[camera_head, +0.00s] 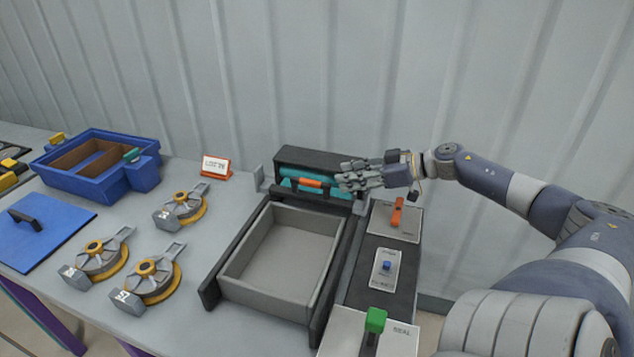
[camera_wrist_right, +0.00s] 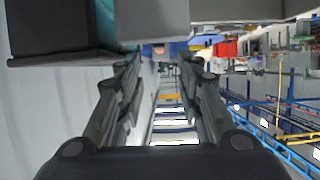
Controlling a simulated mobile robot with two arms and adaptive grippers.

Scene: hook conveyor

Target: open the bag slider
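An orange slider handle (camera_head: 312,183) sits across a teal strip (camera_head: 290,184) in the dark box-shaped unit (camera_head: 310,159) at the back of the machine; I take this handle for the bag slider. My right gripper (camera_head: 346,173) reaches in from the right, just right of the orange handle, at the unit's right end. In the right wrist view its two fingers (camera_wrist_right: 160,66) stand apart with nothing seen between them. A dark block (camera_wrist_right: 60,28) and a teal edge (camera_wrist_right: 120,15) lie beyond the left finger. Contact with the handle cannot be told. My left gripper is not in view.
A grey tray (camera_head: 233,281) lies in front of the unit. To its right are an orange lever (camera_head: 397,212), a blue button (camera_head: 387,266) and a green knob (camera_head: 376,319). Several reels (camera_head: 148,278), a label stand (camera_head: 216,167) and a blue bin (camera_head: 75,182) are left. A ribbed wall stands behind.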

